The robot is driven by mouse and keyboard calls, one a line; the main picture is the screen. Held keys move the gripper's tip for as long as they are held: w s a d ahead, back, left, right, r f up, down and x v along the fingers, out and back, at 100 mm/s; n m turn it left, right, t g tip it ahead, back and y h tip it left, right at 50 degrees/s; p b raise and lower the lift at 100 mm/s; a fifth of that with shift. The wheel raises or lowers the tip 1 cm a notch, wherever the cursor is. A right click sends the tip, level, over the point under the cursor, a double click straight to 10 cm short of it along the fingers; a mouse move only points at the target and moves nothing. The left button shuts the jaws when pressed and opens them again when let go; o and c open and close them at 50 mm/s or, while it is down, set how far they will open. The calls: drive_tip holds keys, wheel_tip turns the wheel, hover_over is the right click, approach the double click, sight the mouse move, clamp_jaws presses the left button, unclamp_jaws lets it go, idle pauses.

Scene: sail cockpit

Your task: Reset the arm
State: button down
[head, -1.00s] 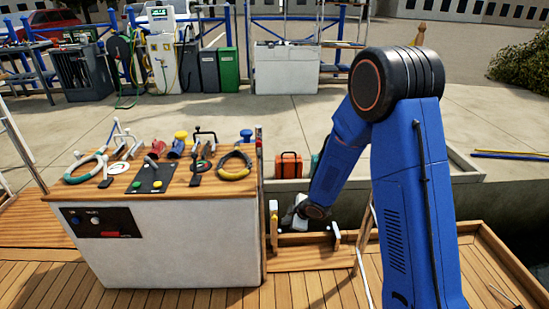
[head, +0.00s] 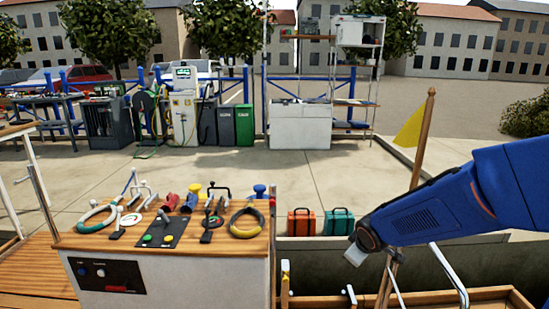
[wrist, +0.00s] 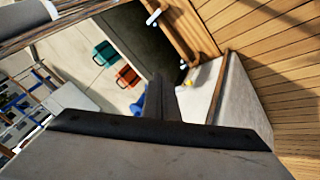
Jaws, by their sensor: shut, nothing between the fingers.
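My gripper (head: 355,256) is at the right in the head view, at the end of my blue arm. It hangs in the air to the right of the white console (head: 170,290), apart from it, near the flagpole. In the wrist view my gripper's closed fingers (wrist: 162,98) point toward the dock and the boat's edge. The fingers are together with nothing between them. My arm reaches in from the right edge, slanting down to the left.
The wooden console top (head: 85,240) carries several tools and handles. An orange case (head: 301,223) and a teal case (head: 339,222) stand on the dock. A wooden pole with a yellow flag (head: 410,132) and a metal rail (head: 450,272) are close to my arm. The dock's middle is clear.

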drive_tip(key=s+d+r+m, duration=0.1)
drive_tip(key=s+r+m, duration=0.1)
drive_tip(key=s, duration=0.8)
drive_tip(key=s+d+r+m+g, duration=0.1)
drive_tip(key=s+r+m, duration=0.2)
drive_tip(key=s, duration=0.7)
drive_tip(key=s+d+r+m+g, duration=0.1)
drive_tip(key=s+r+m, duration=0.2)
drive_tip(key=s, duration=0.7)
wheel_tip(320, 180, up, 2)
drive_tip(key=shift+d+r, duration=0.2)
drive_tip(key=shift+d, duration=0.15)
